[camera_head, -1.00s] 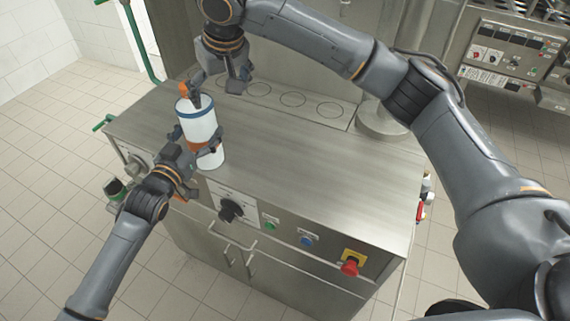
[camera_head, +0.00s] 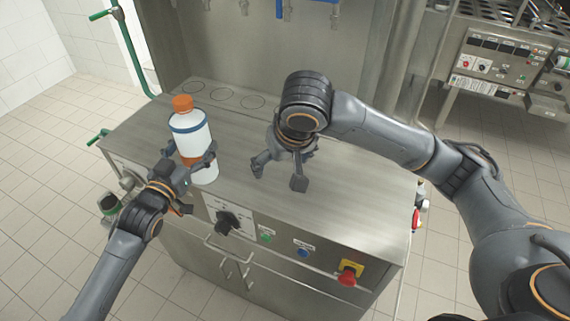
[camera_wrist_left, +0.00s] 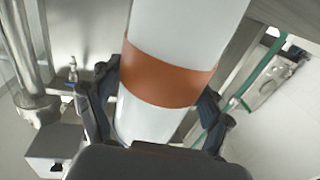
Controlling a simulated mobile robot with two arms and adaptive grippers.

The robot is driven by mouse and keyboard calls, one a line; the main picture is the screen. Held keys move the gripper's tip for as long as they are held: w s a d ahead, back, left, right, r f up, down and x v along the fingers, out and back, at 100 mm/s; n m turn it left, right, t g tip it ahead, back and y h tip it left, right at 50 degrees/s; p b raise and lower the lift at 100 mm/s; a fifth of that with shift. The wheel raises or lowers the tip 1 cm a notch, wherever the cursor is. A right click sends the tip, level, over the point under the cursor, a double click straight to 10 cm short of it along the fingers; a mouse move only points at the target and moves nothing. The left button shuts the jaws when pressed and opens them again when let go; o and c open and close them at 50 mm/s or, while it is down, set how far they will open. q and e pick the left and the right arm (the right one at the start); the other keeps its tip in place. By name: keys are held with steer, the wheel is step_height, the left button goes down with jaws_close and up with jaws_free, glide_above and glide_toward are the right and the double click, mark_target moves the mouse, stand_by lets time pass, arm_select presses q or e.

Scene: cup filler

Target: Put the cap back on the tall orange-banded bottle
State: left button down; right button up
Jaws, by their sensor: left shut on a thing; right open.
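The tall white bottle (camera_head: 190,136) stands upright on the left part of the steel counter, with a blue ring near its shoulder and an orange band lower down. The orange cap (camera_head: 182,102) sits on top of its neck; whether it is fully tightened I cannot tell. My left gripper (camera_head: 191,164) is shut around the bottle's body near the band. In the left wrist view the orange band (camera_wrist_left: 168,75) shows between the fingers. My right gripper (camera_head: 279,181) is open and empty, pointing down over the counter to the right of the bottle, apart from it.
The steel counter (camera_head: 340,200) is mostly clear. Marked circles (camera_head: 222,98) run along its back. The front panel carries a black knob (camera_head: 228,221) and a red emergency button (camera_head: 348,276). Blue-and-metal nozzles (camera_head: 285,8) hang at the back.

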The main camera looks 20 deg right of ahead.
arm_select(q)
steer(key=shift+f, duration=0.15)
jaws_free()
stand_by(0.4)
steer(key=v, duration=1.2)
